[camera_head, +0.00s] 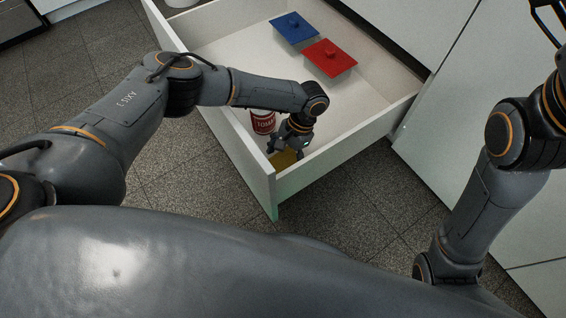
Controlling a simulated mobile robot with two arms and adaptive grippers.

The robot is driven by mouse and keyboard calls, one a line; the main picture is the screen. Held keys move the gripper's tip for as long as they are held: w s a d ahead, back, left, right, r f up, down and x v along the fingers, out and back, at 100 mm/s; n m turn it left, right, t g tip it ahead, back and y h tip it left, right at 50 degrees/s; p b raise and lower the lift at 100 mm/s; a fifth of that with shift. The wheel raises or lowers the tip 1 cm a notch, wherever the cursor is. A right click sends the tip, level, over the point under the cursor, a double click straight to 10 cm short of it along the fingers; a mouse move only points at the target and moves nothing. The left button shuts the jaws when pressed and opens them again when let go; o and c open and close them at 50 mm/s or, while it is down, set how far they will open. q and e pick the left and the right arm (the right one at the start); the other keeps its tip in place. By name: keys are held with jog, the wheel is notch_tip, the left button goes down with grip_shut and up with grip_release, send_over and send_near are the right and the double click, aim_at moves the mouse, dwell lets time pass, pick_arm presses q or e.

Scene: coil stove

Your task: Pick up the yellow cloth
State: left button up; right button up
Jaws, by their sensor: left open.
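The yellow cloth (284,159) lies in the near corner of the open drawer (231,139), partly hidden by my left gripper and the drawer's front wall. My left gripper (285,148) is inside the drawer, pointing down right over the cloth. It is open. I cannot tell whether its fingers touch the cloth. My right arm comes in at the right edge, and its gripper is not clearly in view.
A red and white can labelled as tomato (263,122) stands right beside my left gripper. A red-lidded box (328,57) and a blue-lidded box (294,27) sit farther back in the drawer. The drawer walls surround the gripper closely. White cabinet fronts (490,110) stand at the right.

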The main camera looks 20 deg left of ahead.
pick_arm(q)
jog(key=shift+f, duration=0.25)
dwell(0.4)
jog(key=c, duration=1.2)
